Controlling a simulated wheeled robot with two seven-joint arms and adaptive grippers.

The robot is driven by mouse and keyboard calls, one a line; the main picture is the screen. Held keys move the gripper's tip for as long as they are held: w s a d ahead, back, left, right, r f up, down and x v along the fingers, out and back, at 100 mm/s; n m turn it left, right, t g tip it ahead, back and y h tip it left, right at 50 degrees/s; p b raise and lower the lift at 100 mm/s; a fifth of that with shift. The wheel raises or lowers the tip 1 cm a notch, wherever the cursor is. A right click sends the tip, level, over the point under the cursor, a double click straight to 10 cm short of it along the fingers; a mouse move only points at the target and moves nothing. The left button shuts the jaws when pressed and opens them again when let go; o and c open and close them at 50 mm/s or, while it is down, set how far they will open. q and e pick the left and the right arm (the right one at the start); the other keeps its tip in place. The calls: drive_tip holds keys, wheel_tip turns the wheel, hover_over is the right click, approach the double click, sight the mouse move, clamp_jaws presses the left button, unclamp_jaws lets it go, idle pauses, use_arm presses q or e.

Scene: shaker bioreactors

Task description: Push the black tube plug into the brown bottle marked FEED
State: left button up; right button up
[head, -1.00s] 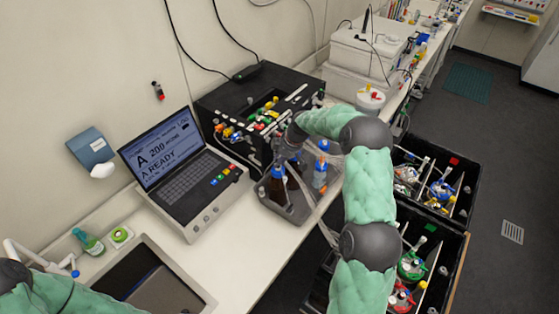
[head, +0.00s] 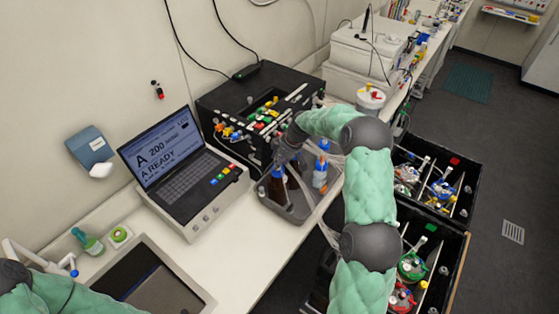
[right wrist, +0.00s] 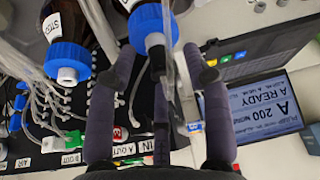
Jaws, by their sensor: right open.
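My right gripper (right wrist: 160,58) is open, with its fingers around the space just in front of a blue-capped brown bottle (right wrist: 148,8) in the right wrist view. That bottle's label is cut off, so I cannot read FEED on it. A small dark piece (right wrist: 157,62), perhaps the black tube plug or a fingertip, lies just below the cap's pale opening. A clear tube (right wrist: 168,25) runs past the cap. In the head view the right gripper (head: 281,160) is over a brown bottle (head: 277,190) in the grey tray (head: 295,218). My left gripper is out of view.
A second brown bottle (right wrist: 72,15) with a blue cap stands beside it. Blue-capped spray bottles (head: 320,176) share the tray's right side. A black tubing-covered unit (head: 215,103) stands behind, and a laptop-like controller (head: 178,165) to the left. Black crates (head: 470,190) lie right.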

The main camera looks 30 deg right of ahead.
drive_tip(key=v, duration=1.2)
